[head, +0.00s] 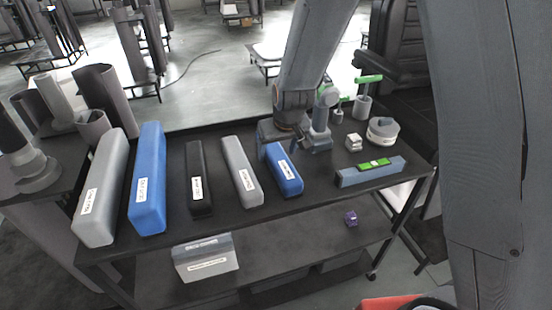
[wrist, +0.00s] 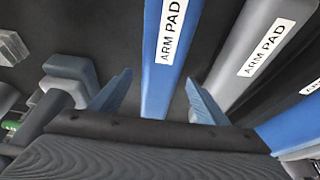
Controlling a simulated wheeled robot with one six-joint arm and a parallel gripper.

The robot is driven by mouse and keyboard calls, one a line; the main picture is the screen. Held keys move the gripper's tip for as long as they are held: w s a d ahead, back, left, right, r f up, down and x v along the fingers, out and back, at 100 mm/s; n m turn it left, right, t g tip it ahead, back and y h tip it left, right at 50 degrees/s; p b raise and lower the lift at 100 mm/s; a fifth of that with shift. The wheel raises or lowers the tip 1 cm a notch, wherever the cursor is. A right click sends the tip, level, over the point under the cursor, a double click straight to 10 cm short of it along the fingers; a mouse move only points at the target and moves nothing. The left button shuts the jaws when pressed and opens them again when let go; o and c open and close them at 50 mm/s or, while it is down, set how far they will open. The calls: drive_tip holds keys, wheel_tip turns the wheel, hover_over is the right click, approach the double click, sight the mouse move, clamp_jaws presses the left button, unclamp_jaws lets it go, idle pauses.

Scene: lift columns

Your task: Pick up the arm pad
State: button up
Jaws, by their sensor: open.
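A short blue pad (head: 284,173) lies on the dark top of a cart, right of the middle. In the wrist view this blue pad (wrist: 169,62) bears a white label reading ARM PAD. A grey pad (head: 241,170) lies to its left; in the wrist view the grey pad (wrist: 250,50) is also labelled ARM PAD. My gripper (head: 281,138) is open and empty over the far end of the blue pad. In the wrist view its fingers (wrist: 157,97) appear on either side of the blue pad. I cannot tell how far above it they are.
A black pad (head: 199,178), a long blue pad (head: 149,180) and a long grey pad (head: 102,190) lie further left. On the right are a blue-grey bar (head: 368,174), a small white block (head: 354,142) and a round grey item (head: 382,131). The lower shelf (head: 290,249) carries a box.

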sight(277, 153)
drive_tip(key=shift+x, duration=1.2)
drive_tip(key=c, duration=1.5)
drive_tip(key=shift+r, duration=0.15)
wheel_tip(277, 153, up, 9)
drive_tip(key=shift+f+b, duration=0.1)
drive_tip(key=shift+b, duration=0.5)
drive_tip(key=shift+r+p, duration=1.35)
drive_tip(key=shift+r, duration=0.85)
